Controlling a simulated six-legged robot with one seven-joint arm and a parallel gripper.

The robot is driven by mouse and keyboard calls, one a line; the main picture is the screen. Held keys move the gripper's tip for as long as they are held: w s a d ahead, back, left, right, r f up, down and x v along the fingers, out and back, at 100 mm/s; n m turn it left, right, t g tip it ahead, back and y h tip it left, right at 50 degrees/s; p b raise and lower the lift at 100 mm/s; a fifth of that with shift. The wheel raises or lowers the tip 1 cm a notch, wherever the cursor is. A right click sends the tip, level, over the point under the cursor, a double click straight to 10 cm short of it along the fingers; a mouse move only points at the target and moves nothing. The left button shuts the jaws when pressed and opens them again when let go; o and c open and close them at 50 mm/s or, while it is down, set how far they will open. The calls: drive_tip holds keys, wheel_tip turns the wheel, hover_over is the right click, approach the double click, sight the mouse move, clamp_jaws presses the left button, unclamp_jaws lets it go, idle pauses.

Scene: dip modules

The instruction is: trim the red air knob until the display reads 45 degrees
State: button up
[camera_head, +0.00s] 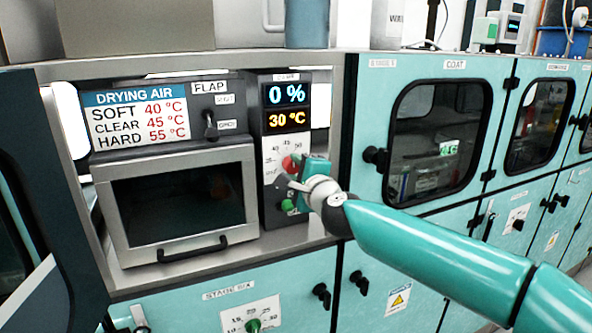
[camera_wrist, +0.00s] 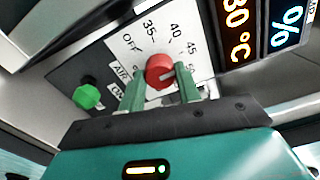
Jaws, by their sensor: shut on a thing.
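The red air knob (camera_wrist: 159,66) sits on a white dial plate marked OFF, 35, 40, 45 and on. My gripper (camera_wrist: 160,82) is shut on it, one green finger on each side. A pale line on the knob's face shows, but its exact setting is hard to read. In the head view the red knob (camera_head: 288,163) shows just left of my gripper (camera_head: 297,172), partly covered. The display (camera_head: 287,107) above reads 0 % in blue and 30 °C in orange.
A green knob (camera_wrist: 87,96) is on the same panel, close to my fingers. A sign (camera_head: 139,117) lists soft 40, clear 45 and hard 55 °C. The oven door (camera_head: 180,195) and a FLAP lever (camera_head: 210,124) are left of the panel. Teal cabinets stand right.

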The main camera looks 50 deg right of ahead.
drive_tip(key=shift+m, duration=0.3)
drive_tip(key=o, duration=1)
drive_tip(key=shift+c, duration=0.2)
drive_tip(key=shift+s+a, duration=0.2)
drive_tip(key=shift+s, duration=0.3)
drive_tip(key=v, duration=1.2)
drive_tip(key=shift+s+a, duration=0.25)
drive_tip(key=shift+s, duration=0.05)
